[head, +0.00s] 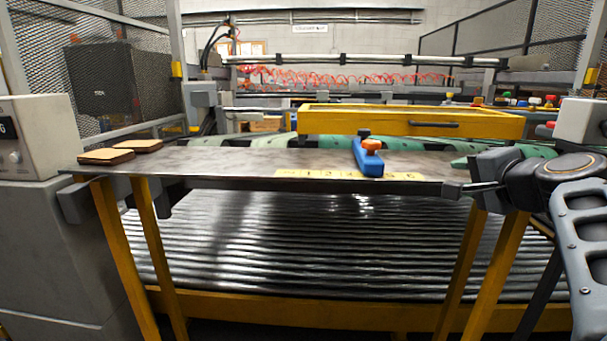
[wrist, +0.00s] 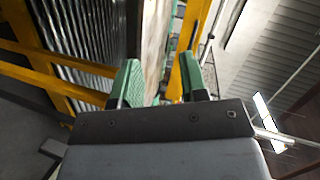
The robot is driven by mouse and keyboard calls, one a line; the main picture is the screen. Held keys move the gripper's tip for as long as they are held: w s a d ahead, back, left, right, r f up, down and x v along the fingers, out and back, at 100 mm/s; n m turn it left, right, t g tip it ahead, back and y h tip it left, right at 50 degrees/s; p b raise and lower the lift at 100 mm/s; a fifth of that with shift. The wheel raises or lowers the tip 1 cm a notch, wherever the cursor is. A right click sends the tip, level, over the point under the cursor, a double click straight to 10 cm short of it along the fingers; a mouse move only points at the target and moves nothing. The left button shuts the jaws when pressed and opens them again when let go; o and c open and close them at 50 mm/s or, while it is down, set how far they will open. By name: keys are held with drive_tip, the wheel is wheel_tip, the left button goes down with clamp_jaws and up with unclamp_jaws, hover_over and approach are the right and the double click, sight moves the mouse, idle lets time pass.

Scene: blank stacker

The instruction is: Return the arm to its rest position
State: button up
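My gripper (head: 458,176) is at the right end of the metal table (head: 240,165) in the head view, with my arm coming in from the right edge. Its fingers point left, one near the table's front corner and one above the surface. In the wrist view my gripper (wrist: 161,82) shows two green finger pads standing well apart. Nothing is held between them. The table edge runs away beyond the fingers in that view.
A blue block with an orange knob (head: 369,156) stands on the table beside a yellow numbered strip (head: 300,174). Two tan-topped pads (head: 106,156) lie at the left end. A yellow beam (head: 410,122) spans behind. Rollers (head: 300,245) lie below.

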drive_tip(key=s+a+f+n+g+y+p, duration=0.1)
drive_tip(key=s+a+n+g+p, duration=0.15)
drive_tip(key=a+p, duration=0.25)
drive_tip(key=s+a+f+n+g+p, duration=0.1)
drive_tip(key=a+f+n+g+p, duration=0.15)
drive_tip(key=a+p, duration=0.25)
drive_tip(key=s+a+f+n+g+h+p, duration=0.3)
drive_tip(key=s+n+g+p, duration=0.3)
drive_tip(key=s+p, duration=0.5)
drive_tip(key=a+f+n, duration=0.1)
drive_tip(key=n, duration=0.1)
drive_tip(key=shift+n, duration=0.3)
